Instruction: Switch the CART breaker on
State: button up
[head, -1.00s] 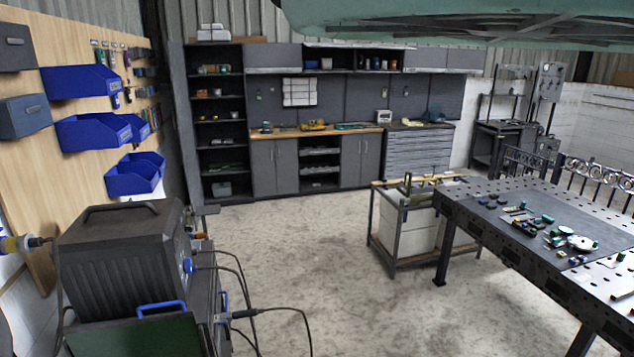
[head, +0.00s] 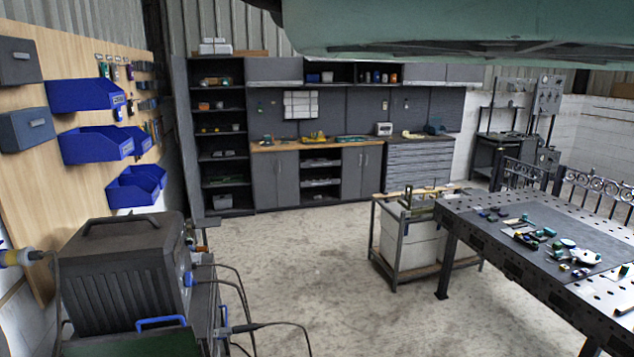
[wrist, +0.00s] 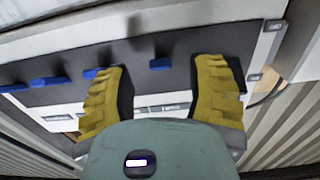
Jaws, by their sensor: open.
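In the wrist view, a dark panel strip (wrist: 190,47) with several blue levers crosses the picture at a slant. One blue lever (wrist: 160,64) shows between my fingers. Another blue lever (wrist: 50,81) lies to the left, outside them. Pale label plates (wrist: 170,107) sit below the strip, too small to read, so I cannot tell which lever is CART. My gripper (wrist: 160,80) has two ribbed yellow fingers, spread wide with nothing held. I cannot tell whether they touch the panel. The panel and gripper fingers do not show in the head view.
In the head view, a black machine (head: 120,270) with cables stands at the near left, beside a wooden board (head: 80,190) with blue bins (head: 95,145). A perforated table (head: 480,233) with small parts is at right. Bare floor (head: 320,250) lies between.

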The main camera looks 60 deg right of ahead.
jog(key=shift+p+x, duration=1.35)
jog(key=shift+x, duration=0.65)
jog(key=shift+c, duration=0.3)
grip_shut()
